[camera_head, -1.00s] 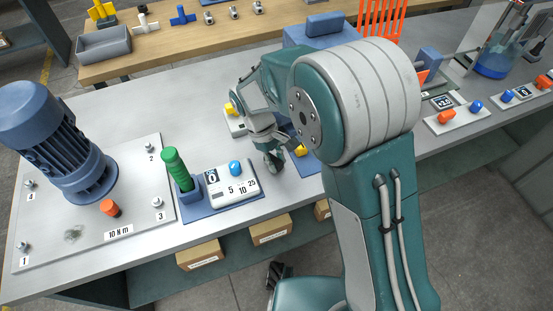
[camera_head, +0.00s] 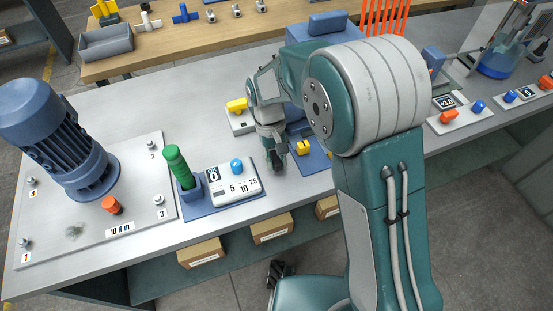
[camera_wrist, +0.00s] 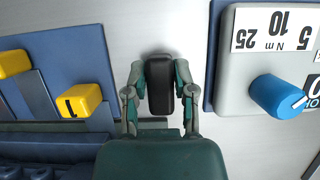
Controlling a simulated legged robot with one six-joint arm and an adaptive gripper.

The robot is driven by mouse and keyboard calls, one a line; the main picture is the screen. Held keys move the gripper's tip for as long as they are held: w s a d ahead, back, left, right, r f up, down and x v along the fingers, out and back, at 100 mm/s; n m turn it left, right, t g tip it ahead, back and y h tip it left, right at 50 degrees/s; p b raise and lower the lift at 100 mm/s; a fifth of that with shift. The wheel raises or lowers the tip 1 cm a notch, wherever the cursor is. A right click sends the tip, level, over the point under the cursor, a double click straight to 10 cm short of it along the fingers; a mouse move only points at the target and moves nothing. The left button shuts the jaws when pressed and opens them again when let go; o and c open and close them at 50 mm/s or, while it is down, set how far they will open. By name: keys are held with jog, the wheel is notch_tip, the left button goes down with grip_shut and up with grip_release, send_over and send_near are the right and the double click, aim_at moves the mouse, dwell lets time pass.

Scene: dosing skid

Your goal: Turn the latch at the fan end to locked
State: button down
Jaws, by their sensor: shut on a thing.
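My gripper (camera_wrist: 160,92) is shut on a dark rounded block (camera_wrist: 160,78) in the wrist view, with a finger on each side. In the head view my gripper (camera_head: 277,165) points down just above the grey bench, right of the dial plate. Two yellow latch-like pieces, one marked 1 (camera_wrist: 78,101) and another (camera_wrist: 14,62), sit on a blue plate (camera_wrist: 84,60) left of the fingers, apart from them. In the head view one yellow piece (camera_head: 304,147) shows right of my gripper. Which piece is at the fan end I cannot tell.
A grey dial plate (camera_head: 222,190) with a blue knob (camera_head: 236,166) and a green-handled tool (camera_head: 180,168) stand left of my gripper. A yellow handle on a grey base (camera_head: 240,125) is behind it. A blue motor (camera_head: 60,140) stands far left.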

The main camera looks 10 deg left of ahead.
jog(key=shift+w+a, duration=0.1)
jog(key=shift+w, duration=0.05)
jog(key=shift+c, duration=2.2)
grip_release()
jog(key=v, duration=1.2)
